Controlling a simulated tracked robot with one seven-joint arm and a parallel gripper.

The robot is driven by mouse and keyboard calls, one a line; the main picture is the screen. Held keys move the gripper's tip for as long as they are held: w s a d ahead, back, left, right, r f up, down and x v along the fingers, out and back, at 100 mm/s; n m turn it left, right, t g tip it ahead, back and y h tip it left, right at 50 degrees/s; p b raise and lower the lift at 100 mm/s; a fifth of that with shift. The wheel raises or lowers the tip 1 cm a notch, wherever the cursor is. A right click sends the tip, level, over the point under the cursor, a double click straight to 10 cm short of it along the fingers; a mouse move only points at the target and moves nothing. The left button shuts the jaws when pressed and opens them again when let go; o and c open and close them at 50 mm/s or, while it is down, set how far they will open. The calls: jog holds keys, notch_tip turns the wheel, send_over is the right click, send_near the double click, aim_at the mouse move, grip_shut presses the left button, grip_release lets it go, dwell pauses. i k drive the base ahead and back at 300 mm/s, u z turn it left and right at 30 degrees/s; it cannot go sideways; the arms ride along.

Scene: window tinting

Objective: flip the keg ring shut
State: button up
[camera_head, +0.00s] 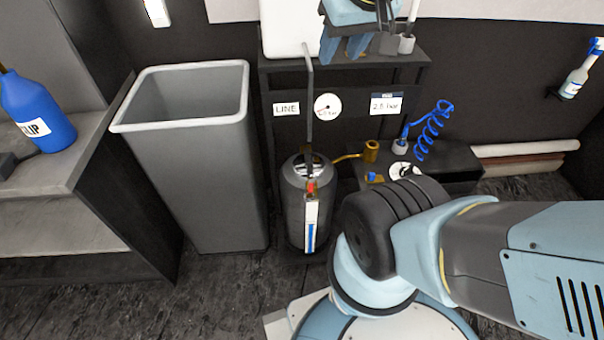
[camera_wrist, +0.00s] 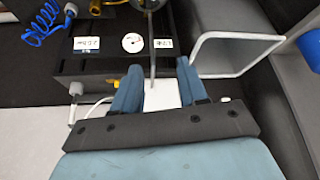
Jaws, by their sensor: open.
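The dark grey keg (camera_head: 296,215) stands upright on the floor in the middle of the head view. Its top (camera_head: 298,170) shows a pale oval part with dark fittings, and a red piece sits at its front. I cannot clearly make out the ring or whether it is up or down. A thin grey rod (camera_head: 309,95) rises above the keg. In the wrist view, the keg top (camera_wrist: 147,4) shows only at the upper edge. My gripper (camera_head: 343,55) is open, above and behind the keg, apart from it. Its two blue fingers (camera_wrist: 157,80) show in the wrist view, with a white container (camera_wrist: 160,97) beyond them.
A grey bin (camera_head: 200,170) stands left of the keg. Behind it is a dark shelf (camera_head: 350,64) with a gauge (camera_head: 327,106) and labels. A brass fitting (camera_head: 371,150) and coiled blue hose (camera_head: 430,130) are at right. A blue bottle (camera_head: 38,115) stands on the left bench.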

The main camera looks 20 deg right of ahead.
aim_at(311, 181)
jog(key=z, duration=0.45)
jog(key=k, duration=1.4)
jog(key=u, duration=0.55)
jog(key=i, duration=1)
jog(key=z, duration=0.05)
